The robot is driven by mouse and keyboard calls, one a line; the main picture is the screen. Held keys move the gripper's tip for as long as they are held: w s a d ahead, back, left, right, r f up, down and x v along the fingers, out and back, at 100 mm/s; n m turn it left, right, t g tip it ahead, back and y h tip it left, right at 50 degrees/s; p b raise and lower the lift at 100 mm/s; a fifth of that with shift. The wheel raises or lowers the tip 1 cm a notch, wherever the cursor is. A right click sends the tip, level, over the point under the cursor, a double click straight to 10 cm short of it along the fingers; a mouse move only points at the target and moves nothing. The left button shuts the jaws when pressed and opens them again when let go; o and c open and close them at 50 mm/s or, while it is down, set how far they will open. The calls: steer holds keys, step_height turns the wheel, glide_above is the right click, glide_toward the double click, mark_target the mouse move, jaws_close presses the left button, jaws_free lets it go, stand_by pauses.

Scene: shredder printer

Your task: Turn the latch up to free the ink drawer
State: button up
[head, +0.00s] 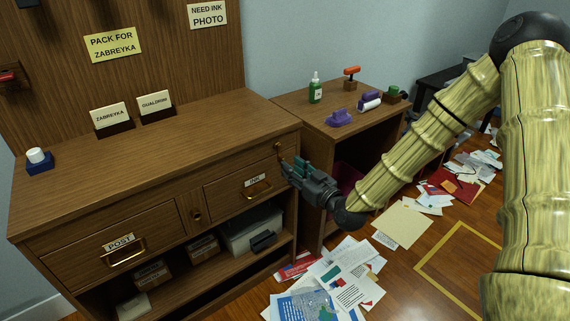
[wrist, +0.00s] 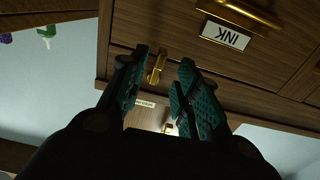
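The ink drawer (head: 236,191) is a wooden drawer front at the desk's right, labelled INK, with a brass handle (head: 258,189). It looks closed. A small brass latch (head: 279,147) sits at its upper right corner. In the wrist view, which is upside down, the latch (wrist: 156,66) appears as a short brass piece, slightly tilted. My gripper (head: 287,168) is in front of the drawer's right end, just below the latch. Its teal-padded fingers (wrist: 163,68) are open, with the latch between their tips in the wrist picture. I cannot tell whether they touch it.
The POST drawer (head: 112,254) is at the left, with a brass piece (head: 196,214) between the drawers. Papers (head: 330,285) litter the floor. The desktop's middle is clear.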

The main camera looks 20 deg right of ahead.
steer(key=shift+x, duration=2.3)
steer(key=shift+c, duration=0.4)
jaws_close()
